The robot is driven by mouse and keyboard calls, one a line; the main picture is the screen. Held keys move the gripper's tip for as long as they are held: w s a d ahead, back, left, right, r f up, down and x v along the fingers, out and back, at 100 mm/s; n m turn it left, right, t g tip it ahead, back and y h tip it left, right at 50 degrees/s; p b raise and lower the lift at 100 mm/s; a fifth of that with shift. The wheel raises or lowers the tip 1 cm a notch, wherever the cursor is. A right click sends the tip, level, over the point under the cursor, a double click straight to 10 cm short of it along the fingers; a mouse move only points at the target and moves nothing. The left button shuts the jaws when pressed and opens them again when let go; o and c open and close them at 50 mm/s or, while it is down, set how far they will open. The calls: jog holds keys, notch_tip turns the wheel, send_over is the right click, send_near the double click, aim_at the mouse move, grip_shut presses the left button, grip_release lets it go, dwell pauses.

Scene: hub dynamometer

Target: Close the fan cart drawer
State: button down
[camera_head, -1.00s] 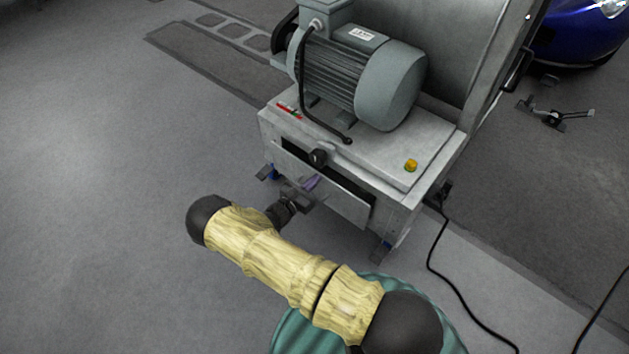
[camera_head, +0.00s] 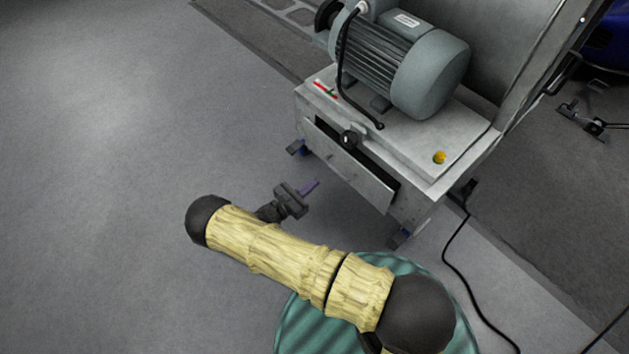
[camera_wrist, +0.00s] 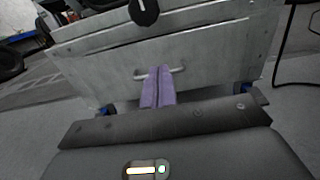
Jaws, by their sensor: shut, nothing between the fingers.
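The fan cart (camera_head: 440,185) is a grey metal cart. Its drawer (camera_head: 345,172) stands partly open, with a dark gap showing behind the top of its front panel. In the wrist view the drawer front (camera_wrist: 210,65) faces me, with a thin bar handle (camera_wrist: 160,72) at its middle. My gripper (camera_head: 312,186) is shut and empty, in front of the drawer and apart from it in the head view. In the wrist view its purple fingers (camera_wrist: 157,88) lie together and overlap the handle's lower edge; I cannot tell the exact distance.
A large grey motor (camera_head: 405,65) sits on the cart top, with a yellow button (camera_head: 439,157) near the corner. A black knob (camera_head: 349,138) is above the drawer. A black cable (camera_head: 450,255) runs over the floor at right. The floor at left is clear.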

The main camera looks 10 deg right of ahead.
aim_at(333, 168)
jog(key=c, duration=1.6)
grip_release()
jog(key=shift+f, duration=0.1)
jog(key=shift+c, duration=0.2)
jog(key=a+f+n+b, duration=0.1)
jog(key=n+b, duration=0.2)
jog(key=n, duration=0.3)
jog(key=a+n+g+y+b, duration=0.1)
jog(key=a+n+b, duration=0.1)
jog(key=n, duration=0.4)
jog(key=a+f+n+y+b, duration=0.1)
jog(key=a+n+b, duration=0.1)
jog(key=n+b, duration=0.3)
jog(key=shift+f+n, duration=0.35)
jog(key=shift+n, duration=0.25)
jog(key=shift+d, duration=0.1)
jog(key=b+x, duration=0.3)
jog(key=x, duration=0.2)
jog(key=b+x, duration=0.2)
jog(key=x, duration=0.4)
jog(key=b+x, duration=0.3)
jog(key=x, duration=0.3)
jog(key=shift+d+f+b, duration=0.1)
jog(key=shift+f+b, duration=0.2)
jog(key=shift+f, duration=0.05)
jog(key=shift+r, duration=0.1)
